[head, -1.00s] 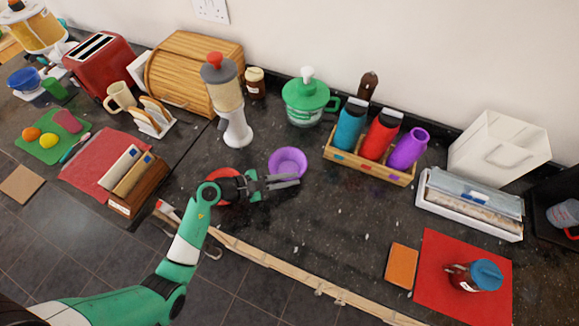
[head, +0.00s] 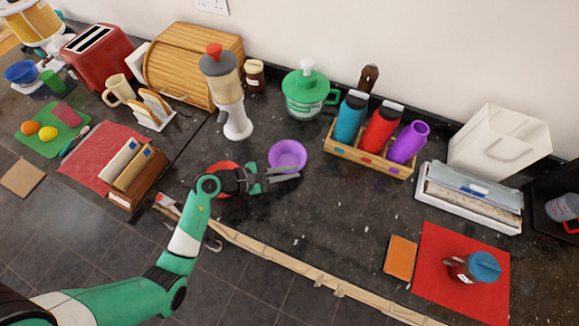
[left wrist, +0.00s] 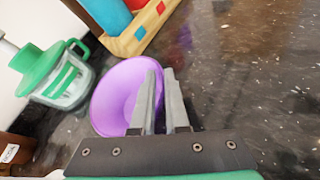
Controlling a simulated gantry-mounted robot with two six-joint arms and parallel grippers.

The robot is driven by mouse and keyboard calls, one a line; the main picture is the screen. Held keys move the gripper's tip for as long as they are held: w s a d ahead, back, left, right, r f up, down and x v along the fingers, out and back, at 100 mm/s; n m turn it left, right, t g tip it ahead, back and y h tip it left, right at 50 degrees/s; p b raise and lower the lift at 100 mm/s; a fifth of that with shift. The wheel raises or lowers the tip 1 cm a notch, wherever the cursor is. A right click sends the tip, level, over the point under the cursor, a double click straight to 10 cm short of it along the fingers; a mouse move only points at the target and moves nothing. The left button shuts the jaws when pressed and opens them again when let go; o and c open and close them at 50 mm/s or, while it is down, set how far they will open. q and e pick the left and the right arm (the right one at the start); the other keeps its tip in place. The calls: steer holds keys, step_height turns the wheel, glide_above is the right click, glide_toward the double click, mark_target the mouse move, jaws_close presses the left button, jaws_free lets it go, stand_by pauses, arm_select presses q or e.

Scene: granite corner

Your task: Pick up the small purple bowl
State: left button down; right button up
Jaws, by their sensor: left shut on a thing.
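The small purple bowl (head: 287,153) sits upright on the dark granite counter near the middle of the head view. My left gripper (head: 284,174) is at the bowl's near edge. In the left wrist view, the fingers of my left gripper (left wrist: 166,98) stand on either side of the rim of the purple bowl (left wrist: 118,92), shut on it. I cannot tell whether the bowl is clear of the counter. My right gripper is not in view.
A blender (head: 228,90), a green-lidded jar (head: 305,95) and a wooden bottle crate (head: 368,158) stand behind the bowl. The counter to the right of the bowl is clear up to the red mat (head: 440,258).

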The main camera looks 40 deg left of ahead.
arm_select(q)
steer(key=s+d+r+p, duration=0.4)
steer(key=s+d+r, duration=0.6)
steer(key=r, duration=0.3)
steer(key=w+a+r+n+y+p, duration=0.1)
steer(key=w+a+r+p, duration=0.1)
steer(key=a+r+p, duration=0.2)
step_height(320, 180, up, 2)
steer(key=p, duration=0.4)
steer(key=shift+a+r, duration=0.2)
steer(key=shift+a, duration=0.15)
